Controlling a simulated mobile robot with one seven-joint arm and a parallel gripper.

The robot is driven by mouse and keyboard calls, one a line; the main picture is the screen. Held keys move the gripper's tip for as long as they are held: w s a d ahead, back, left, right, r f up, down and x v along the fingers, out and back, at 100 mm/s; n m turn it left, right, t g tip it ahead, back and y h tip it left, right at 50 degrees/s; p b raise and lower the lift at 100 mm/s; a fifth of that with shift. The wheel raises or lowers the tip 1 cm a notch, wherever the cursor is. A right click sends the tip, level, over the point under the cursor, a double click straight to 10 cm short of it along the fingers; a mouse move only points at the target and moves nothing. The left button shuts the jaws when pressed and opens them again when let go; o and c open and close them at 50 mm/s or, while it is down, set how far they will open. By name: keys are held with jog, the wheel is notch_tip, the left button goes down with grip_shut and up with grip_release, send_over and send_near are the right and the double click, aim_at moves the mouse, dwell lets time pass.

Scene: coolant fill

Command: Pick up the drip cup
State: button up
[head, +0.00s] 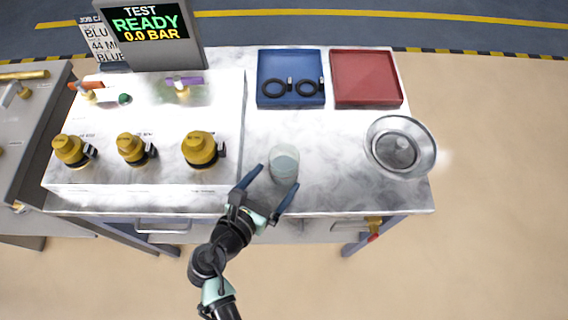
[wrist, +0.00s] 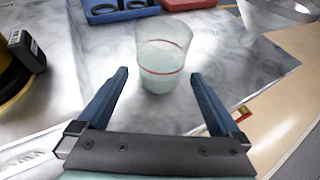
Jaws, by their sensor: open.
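The drip cup (head: 284,163) is a clear cup standing upright on the marble-patterned bench top, near its front edge. In the wrist view the cup (wrist: 162,62) holds pale liquid and has a red line around it. My gripper (head: 270,182) is open, its two blue fingers spread. In the wrist view the gripper (wrist: 160,78) has its fingertips short of the cup, one toward each side, with the cup centred ahead of the gap. No contact shows.
A metal funnel (head: 418,137) stands right of the cup. A blue tray (head: 291,60) with two black rings and a red tray (head: 366,95) are behind. A white block with yellow-capped fittings (head: 200,148) is at left. Bench top around the cup is clear.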

aim_at(290, 158)
jog(key=x, duration=0.5)
jog(key=shift+w+d+r, duration=0.1)
jog(key=shift+w+r, duration=0.1)
jog(key=c, duration=1.4)
jog(key=shift+r, duration=0.2)
